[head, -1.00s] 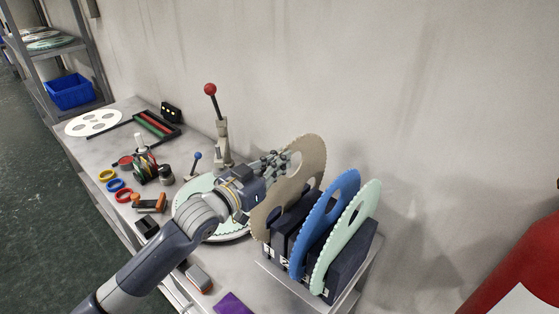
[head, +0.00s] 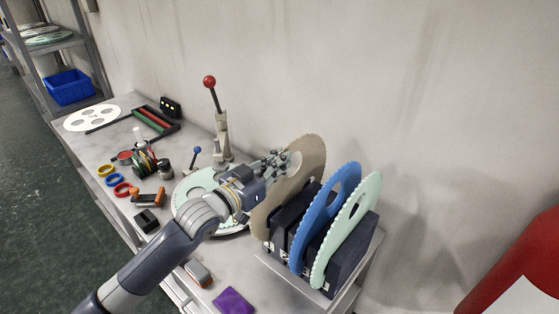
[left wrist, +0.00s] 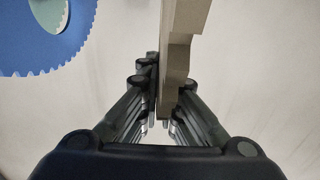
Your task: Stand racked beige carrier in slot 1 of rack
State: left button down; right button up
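The beige carrier (head: 307,160) is a toothed disc-like plate with an opening, standing upright at the left end of the dark rack (head: 345,262). My left gripper (head: 283,160) is at its upper left edge; in the left wrist view the carrier's edge (left wrist: 172,85) runs between the fingers (left wrist: 168,100), which look closed on both faces. The carrier's lower part is beside or in the leftmost slot; I cannot tell whether it touches the slot bottom. The blue carrier (head: 312,225) and mint carrier (head: 330,250) stand in the slots to its right. My right gripper is not in view.
A press lever with a red knob (head: 210,82) stands behind my left arm. A round pale plate (head: 192,188) lies under the arm. Small tools, coloured rings and a purple cloth (head: 234,301) lie on the bench. A red cylinder (head: 525,265) is at the right.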

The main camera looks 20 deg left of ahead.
pick_arm(q)
jog(key=shift+f+b, duration=0.65)
jog(key=shift+f, duration=0.5)
jog(key=c, duration=1.8)
grip_release()
jog(key=shift+o, duration=0.4)
jog(key=shift+f, duration=0.2)
jog(key=v, duration=1.2)
jog(key=shift+r, duration=0.1)
jog(key=shift+s, duration=0.1)
